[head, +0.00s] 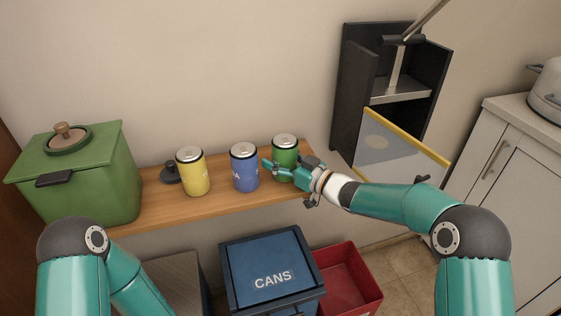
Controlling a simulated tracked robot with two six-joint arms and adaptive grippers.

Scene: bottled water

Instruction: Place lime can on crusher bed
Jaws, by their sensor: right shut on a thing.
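The lime can (286,144), green with a silver top, stands upright at the right end of the wooden shelf. My right gripper (280,170) is shut on it from the front right, and its fingers hide the can's lower part. The crusher (363,82) is a dark, open-fronted box on the wall at the upper right. Its pale metal bed (403,94) shows bare below the press rod. My left gripper is out of view; only my left arm shows at the lower left.
A blue can (244,170) stands close left of the lime can, and a yellow can (193,174) farther left. A green lidded box (85,180) fills the shelf's left end. A clear yellow-edged panel (395,147) juts out below the crusher bed. A blue CANS bin (270,262) and red bin (345,283) stand below.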

